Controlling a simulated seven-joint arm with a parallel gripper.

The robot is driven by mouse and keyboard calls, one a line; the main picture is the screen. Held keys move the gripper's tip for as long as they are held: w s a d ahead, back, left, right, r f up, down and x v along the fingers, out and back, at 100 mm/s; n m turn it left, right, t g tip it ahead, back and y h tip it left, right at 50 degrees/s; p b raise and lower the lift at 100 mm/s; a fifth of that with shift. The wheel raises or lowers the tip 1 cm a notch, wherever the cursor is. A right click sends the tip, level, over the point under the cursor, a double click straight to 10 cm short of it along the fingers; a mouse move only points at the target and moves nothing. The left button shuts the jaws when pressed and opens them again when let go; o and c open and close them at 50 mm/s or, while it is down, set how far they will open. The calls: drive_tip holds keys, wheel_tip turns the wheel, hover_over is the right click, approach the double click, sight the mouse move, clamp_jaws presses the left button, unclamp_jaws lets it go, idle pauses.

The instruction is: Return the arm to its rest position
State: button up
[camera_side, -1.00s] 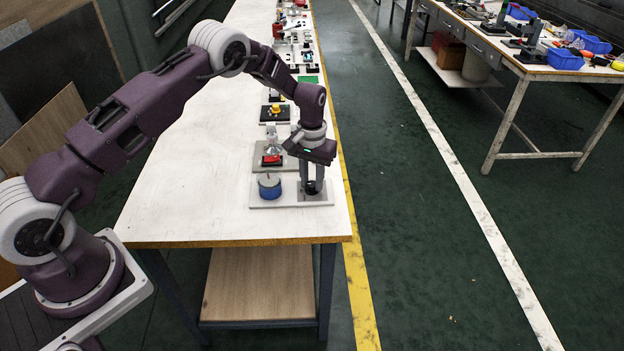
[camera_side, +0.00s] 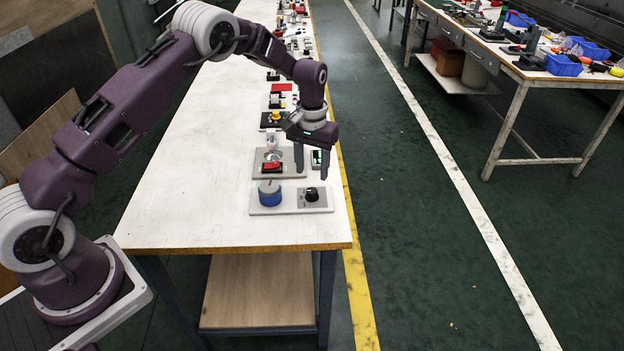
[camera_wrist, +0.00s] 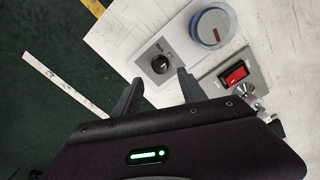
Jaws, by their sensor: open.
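My gripper (camera_side: 311,170) is open and empty, with its two fingers apart above the near end of the white bench (camera_side: 200,190). Just below and in front of it is a black knob (camera_side: 312,194) on a light grey plate. The knob is apart from the fingers. The gripper also shows in the wrist view (camera_wrist: 160,90), with the black knob (camera_wrist: 160,64) beyond the fingertips. My arm reaches over the bench from the left.
A blue round dial (camera_side: 270,193) shares the plate with the knob. Behind it is a red rocker switch (camera_side: 271,166) on a grey plate. More devices line the bench's right side farther back. The bench's left part is clear. A second table (camera_side: 545,72) stands at the right.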

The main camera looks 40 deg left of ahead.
drive_tip(key=s+d+r+t, duration=0.1)
drive_tip(key=s+r, duration=0.4)
drive_tip(key=r, duration=0.3)
drive_tip(key=s+d+r+m+t, duration=0.1)
drive_tip(key=s+r, duration=0.4)
drive_tip(key=r, duration=0.4)
drive_tip(key=s+d+r+t, duration=0.1)
drive_tip(key=s+r, duration=0.4)
drive_tip(key=r, duration=0.3)
drive_tip(key=s+d+r+m+t, duration=0.1)
drive_tip(key=s+d+m+t, duration=0.1)
drive_tip(key=s, duration=2)
drive_tip(key=shift+t, duration=0.3)
